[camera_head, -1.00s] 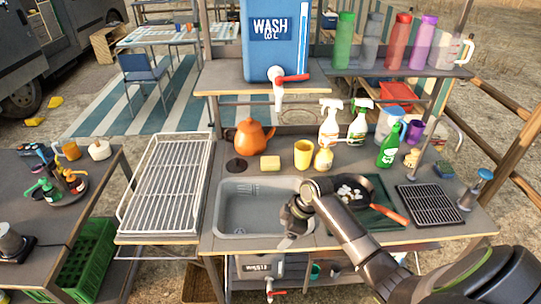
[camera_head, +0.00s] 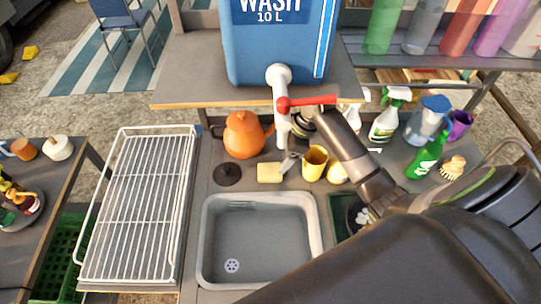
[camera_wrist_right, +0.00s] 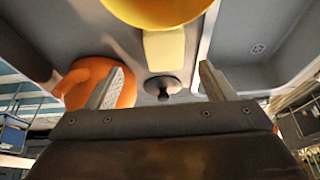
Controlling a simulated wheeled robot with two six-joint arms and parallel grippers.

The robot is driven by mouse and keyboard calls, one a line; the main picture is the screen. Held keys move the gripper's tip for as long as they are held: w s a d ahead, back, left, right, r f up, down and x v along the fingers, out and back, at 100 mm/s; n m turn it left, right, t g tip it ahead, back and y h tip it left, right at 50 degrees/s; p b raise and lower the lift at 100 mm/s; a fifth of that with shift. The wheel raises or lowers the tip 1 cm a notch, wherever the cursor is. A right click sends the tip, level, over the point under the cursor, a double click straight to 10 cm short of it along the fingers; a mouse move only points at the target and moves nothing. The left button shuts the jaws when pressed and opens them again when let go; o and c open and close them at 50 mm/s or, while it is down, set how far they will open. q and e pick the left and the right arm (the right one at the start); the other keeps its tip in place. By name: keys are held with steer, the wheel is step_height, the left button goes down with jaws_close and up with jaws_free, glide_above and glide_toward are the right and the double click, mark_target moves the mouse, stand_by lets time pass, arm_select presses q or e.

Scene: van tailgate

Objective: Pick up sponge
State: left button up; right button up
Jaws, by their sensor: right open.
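The yellow sponge (camera_head: 269,172) lies on the counter behind the sink, between a black lid and a yellow cup. In the right wrist view the sponge (camera_wrist_right: 164,50) shows beyond the gap between my fingers, apart from them. My right gripper (camera_head: 287,163) is open and empty, close to the right end of the sponge, with its wrist partly hidden behind the tap. Its two fingers (camera_wrist_right: 160,85) stand wide apart in the wrist view. My left gripper is not in view.
The yellow cup (camera_head: 314,163) stands just right of the sponge, and the orange teapot (camera_head: 243,135) behind it. The black lid (camera_head: 228,174) lies to its left. The blue water tank's tap (camera_head: 281,105) hangs above. The sink (camera_head: 258,245) in front is empty.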

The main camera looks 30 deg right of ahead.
mark_target(270, 170)
steer(key=shift+s+a+f+p, duration=0.15)
steer(key=shift+a+f+p, duration=0.05)
steer(key=shift+a+f, duration=0.2)
steer(key=shift+s+a+f+p, duration=0.15)
steer(key=shift+a+f, duration=0.1)
steer(key=shift+a, duration=0.15)
steer(key=shift+a+f, duration=0.2)
steer(key=shift+f, duration=0.05)
steer(key=x, duration=0.1)
steer(key=p+x, duration=0.1)
steer(key=x, duration=0.1)
steer(key=shift+w+d+f, duration=0.1)
steer(key=shift+w+f, duration=0.1)
steer(key=shift+w, duration=0.15)
steer(key=shift+a+f+p, duration=0.3)
steer(key=shift+f+p, duration=0.05)
steer(key=shift+f, duration=0.2)
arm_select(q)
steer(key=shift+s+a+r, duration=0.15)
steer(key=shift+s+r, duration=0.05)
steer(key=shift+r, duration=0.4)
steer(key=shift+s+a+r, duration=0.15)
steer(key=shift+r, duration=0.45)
arm_select(e)
steer(key=shift+w+d, duration=0.1)
steer(key=c, duration=0.5)
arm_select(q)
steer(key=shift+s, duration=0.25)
arm_select(e)
steer(key=c, duration=0.6)
